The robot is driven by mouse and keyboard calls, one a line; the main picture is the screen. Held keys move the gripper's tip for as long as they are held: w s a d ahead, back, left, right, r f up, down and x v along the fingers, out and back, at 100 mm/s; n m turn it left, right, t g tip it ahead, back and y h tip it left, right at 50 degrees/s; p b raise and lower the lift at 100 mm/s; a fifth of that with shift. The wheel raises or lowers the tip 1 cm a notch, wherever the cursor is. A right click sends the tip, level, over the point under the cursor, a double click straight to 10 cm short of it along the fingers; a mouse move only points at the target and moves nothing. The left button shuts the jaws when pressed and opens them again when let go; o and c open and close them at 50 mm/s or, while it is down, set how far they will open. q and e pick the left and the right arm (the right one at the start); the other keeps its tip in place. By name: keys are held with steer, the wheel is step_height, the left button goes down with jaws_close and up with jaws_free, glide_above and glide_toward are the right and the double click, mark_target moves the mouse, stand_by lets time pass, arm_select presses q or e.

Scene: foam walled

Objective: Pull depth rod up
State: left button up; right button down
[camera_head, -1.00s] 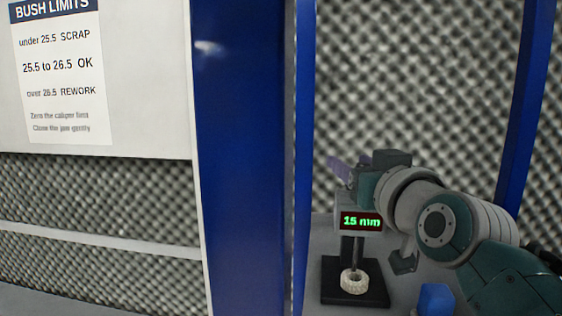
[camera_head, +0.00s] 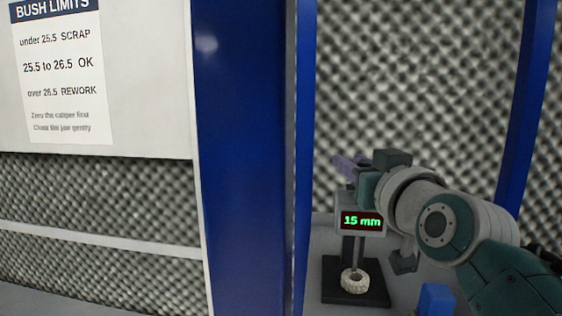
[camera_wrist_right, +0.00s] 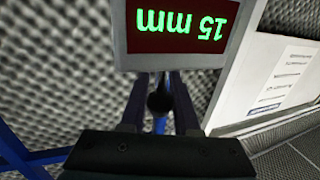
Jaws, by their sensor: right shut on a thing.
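The depth gauge stands on a dark base (camera_head: 372,292), and its display (camera_head: 361,221) reads 15 mm in green. The thin depth rod (camera_head: 356,254) runs down below the display toward a pale ring (camera_head: 354,281) on the base. My right gripper (camera_head: 346,167) is at the top of the gauge, partly hidden by its own wrist. In the right wrist view, the display (camera_wrist_right: 180,25) appears upside down. There my right gripper (camera_wrist_right: 160,92) has its fingers on either side of a dark round knob (camera_wrist_right: 160,100) and is shut on it. My left gripper is not in view.
A blue block (camera_head: 436,299) sits right of the gauge base, under my right arm. A wide blue post (camera_head: 240,150) stands left of the gauge. A bush limits sign (camera_head: 60,75) hangs at the left. Foam walls (camera_head: 420,80) stand behind.

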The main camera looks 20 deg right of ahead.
stand_by(0.6)
step_height(320, 180, up, 4)
steer(key=p, duration=0.4)
steer(key=shift+r, duration=0.1)
steer(key=c, duration=0.6)
jaws_free()
steer(key=shift+s+a+b, duration=0.2)
steer(key=shift+s+b, duration=0.35)
steer(key=shift+s, duration=1.1)
steer(key=shift+s+a+b, duration=0.25)
steer(key=shift+s+b, duration=0.3)
steer(key=shift+s, duration=1.05)
steer(key=shift+s+a+b, duration=0.2)
steer(key=shift+s+b, duration=0.35)
steer(key=shift+s, duration=1.1)
